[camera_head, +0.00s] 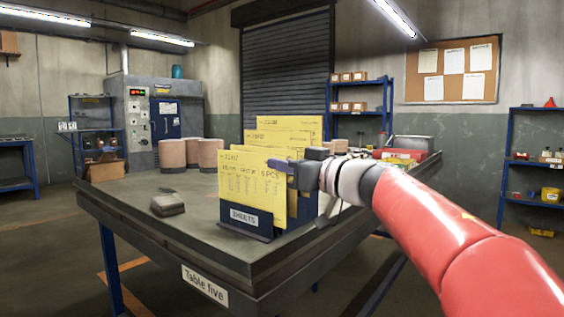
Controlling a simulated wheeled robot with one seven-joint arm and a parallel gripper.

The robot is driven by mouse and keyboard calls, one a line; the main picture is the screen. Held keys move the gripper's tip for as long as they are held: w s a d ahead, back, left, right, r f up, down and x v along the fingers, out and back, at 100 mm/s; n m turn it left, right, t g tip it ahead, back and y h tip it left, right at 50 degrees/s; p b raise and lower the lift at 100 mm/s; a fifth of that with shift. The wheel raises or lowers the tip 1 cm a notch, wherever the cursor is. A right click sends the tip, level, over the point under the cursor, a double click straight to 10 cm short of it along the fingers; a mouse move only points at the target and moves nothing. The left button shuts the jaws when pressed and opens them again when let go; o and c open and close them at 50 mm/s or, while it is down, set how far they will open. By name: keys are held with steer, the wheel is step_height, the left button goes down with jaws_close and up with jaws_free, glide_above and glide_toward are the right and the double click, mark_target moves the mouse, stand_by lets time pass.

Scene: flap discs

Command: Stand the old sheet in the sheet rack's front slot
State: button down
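The sheet rack (247,231) is a dark blue holder with a "SHEETS" label near the table's front corner. Several yellow sheets with printed text stand upright in it, one behind another. The frontmost sheet (240,180) stands with its lower edge behind the rack's labelled front. I cannot tell by its look whether it is the old sheet. My gripper (283,167) reaches in from the right at this sheet's upper right edge. One dark finger overlaps the sheet's front face; the other finger is hidden, so its grip on the sheet cannot be made out.
The rack stands on the table (130,195) labelled "Table five". A small grey block (167,205) lies left of the rack. Several tan cylinders (172,153) stand at the back left. A tray with red items (402,154) is at the back right. The table's left part is mostly clear.

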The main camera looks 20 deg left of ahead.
steer(key=shift+f+b, duration=0.5)
steer(key=shift+f, duration=0.75)
steer(key=c, duration=1.6)
jaws_free()
